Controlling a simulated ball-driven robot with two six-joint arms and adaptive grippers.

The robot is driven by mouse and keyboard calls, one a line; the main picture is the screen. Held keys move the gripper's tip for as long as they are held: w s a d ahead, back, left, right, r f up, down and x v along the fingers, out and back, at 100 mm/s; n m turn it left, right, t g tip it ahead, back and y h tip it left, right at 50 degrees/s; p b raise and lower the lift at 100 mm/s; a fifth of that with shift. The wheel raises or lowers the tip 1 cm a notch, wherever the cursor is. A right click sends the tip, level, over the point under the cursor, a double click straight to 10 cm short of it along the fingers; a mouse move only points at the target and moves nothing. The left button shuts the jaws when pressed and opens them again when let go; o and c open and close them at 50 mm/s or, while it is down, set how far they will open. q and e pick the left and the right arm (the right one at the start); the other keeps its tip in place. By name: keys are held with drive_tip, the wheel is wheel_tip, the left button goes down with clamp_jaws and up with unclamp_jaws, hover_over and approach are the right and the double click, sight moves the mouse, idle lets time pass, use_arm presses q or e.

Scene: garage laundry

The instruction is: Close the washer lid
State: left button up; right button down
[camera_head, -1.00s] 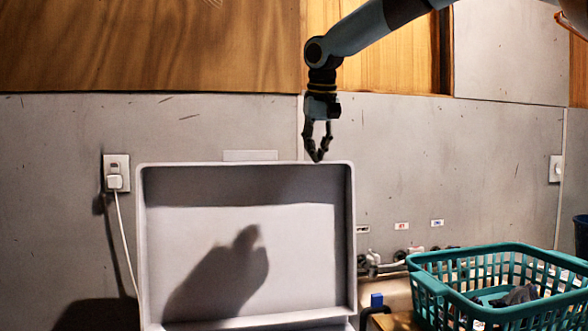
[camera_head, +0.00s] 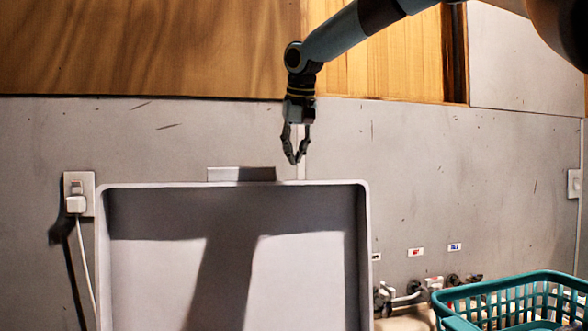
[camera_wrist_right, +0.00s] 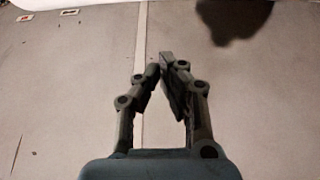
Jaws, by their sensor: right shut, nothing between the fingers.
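The washer lid (camera_head: 362,260) stands open and upright in the head view, its hollow inner side facing me. The washer body is below the picture. My right gripper (camera_head: 294,160) hangs fingers down just above the lid's top edge, right of its middle. It is shut and empty, and I see a gap between it and the edge in the picture. My left gripper is not in view.
A teal laundry basket (camera_head: 505,300) stands at the lower right. Taps and pipes (camera_head: 405,298) are on the wall beside the lid. A wall outlet (camera_head: 79,194) with a plugged-in white cord is left of the lid. Wooden panels (camera_head: 150,45) cover the upper wall.

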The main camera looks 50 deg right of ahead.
sight(296, 189)
wheel_tip(296, 189, down, 8)
drive_tip(key=p, duration=0.3)
drive_tip(key=shift+d+f, duration=0.1)
drive_tip(key=shift+f, duration=0.05)
drive_tip(key=shift+s, duration=0.15)
drive_tip(key=shift+a+f, duration=0.1)
drive_tip(key=shift+a, duration=0.15)
